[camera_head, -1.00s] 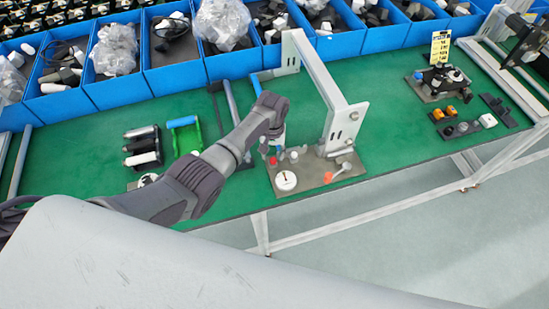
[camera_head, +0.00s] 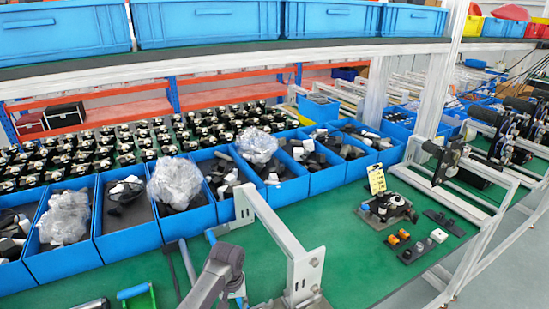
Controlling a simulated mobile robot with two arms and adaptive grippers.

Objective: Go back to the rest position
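My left arm's dark grey wrist (camera_head: 226,256) shows at the bottom of the head view, over the green workbench (camera_head: 345,255). It is just left of a white metal frame (camera_head: 305,268) standing on the bench. The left gripper itself is mostly hidden below the wrist and cut by the picture's lower edge, so its fingers cannot be made out. My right arm and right gripper are not in view.
Blue bins (camera_head: 128,240) with parts and plastic bags line the bench's back. A black fixture (camera_head: 388,208) and small parts (camera_head: 438,235) lie to the right. Large blue crates (camera_head: 208,22) stand on a shelf above.

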